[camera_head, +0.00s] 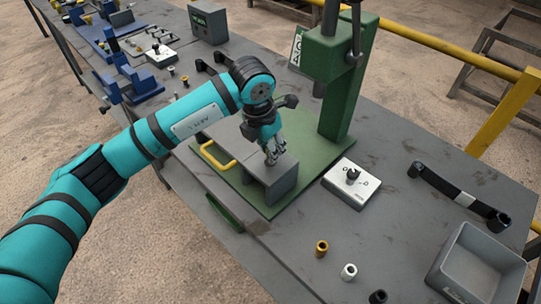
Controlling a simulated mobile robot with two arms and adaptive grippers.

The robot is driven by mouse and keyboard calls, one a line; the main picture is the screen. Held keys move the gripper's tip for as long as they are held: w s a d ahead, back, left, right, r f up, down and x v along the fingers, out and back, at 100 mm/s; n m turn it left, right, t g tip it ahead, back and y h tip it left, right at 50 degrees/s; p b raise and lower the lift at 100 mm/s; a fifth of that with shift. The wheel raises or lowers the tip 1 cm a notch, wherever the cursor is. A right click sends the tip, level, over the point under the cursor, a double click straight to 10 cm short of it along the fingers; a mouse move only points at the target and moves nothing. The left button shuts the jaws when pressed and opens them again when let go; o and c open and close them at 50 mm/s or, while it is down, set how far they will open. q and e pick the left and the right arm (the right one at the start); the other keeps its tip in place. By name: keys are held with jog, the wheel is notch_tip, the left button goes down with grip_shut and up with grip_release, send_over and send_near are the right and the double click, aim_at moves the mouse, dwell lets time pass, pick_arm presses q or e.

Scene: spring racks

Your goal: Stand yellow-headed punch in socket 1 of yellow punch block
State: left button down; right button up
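My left gripper (274,158) is over the grey block on the green press base, pointing down. Its fingers are small here, and I cannot tell whether they are open or hold anything. A short yellow-brass cylindrical piece (321,248) stands on the front of the grey bench. I cannot tell whether it is the yellow-headed punch. I cannot make out a punch block clearly marked yellow, or a socket 1. The grey block (284,185) sits under my gripper, partly hidden by it. A yellow handle (217,157) is beside it. My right gripper is not in view.
A green press column (341,100) rises close behind my gripper. White (348,271) and black (378,297) pieces stand in front. A black-handled tool (458,195) and grey bin (478,262) are at right.

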pick_arm(q)
jog(key=shift+r, duration=0.1)
jog(key=shift+r+p, duration=1.05)
jog(key=shift+r, duration=1.85)
